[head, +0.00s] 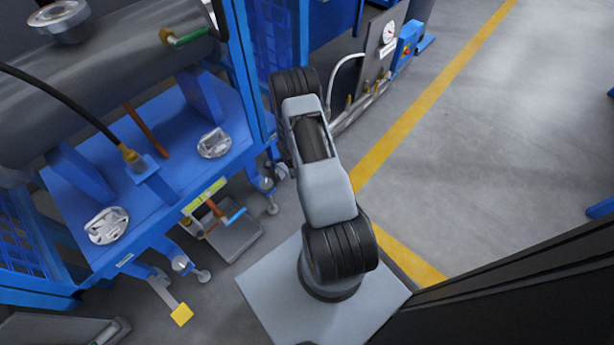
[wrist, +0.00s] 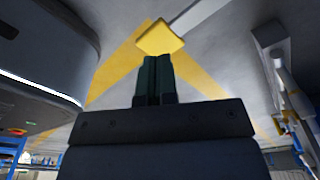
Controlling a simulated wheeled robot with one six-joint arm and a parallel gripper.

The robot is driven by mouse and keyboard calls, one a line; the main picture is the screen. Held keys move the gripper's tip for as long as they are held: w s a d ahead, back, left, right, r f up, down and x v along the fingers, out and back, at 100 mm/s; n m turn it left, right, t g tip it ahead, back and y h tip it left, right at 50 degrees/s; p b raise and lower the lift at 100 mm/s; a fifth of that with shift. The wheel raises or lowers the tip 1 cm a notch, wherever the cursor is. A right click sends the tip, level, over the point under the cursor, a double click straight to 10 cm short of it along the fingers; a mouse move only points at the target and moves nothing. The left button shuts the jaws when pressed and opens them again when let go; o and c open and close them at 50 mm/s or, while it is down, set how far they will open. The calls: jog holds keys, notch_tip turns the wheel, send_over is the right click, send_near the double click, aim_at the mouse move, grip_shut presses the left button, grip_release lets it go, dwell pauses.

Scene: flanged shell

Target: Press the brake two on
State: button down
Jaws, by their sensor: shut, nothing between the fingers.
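A yellow square pedal pad (wrist: 160,37) sits just beyond my fingertips in the wrist view, on the end of a pale bar. My gripper (wrist: 158,62) is shut and empty, its dark fingers pointing at the pad. I cannot tell whether they touch it. In the head view my gripper is hidden behind my arm. A yellow pedal pad (head: 181,314) shows there on a lever low at the front of the blue cart (head: 185,165). I cannot tell whether both views show the same pad, nor which brake is number two.
A metal tray-like part (head: 234,238) and several castors are low beside the cart. A grey tank (head: 105,75) lies on the cart. A gauge panel (head: 384,45) stands at the back. Open floor (head: 480,150) lies right of the yellow line.

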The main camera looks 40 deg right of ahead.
notch_tip(320, 180, up, 7)
jog(key=p, duration=0.1)
jog(key=shift+a+p, duration=0.3)
jog(key=shift+p, duration=0.1)
dwell(0.4)
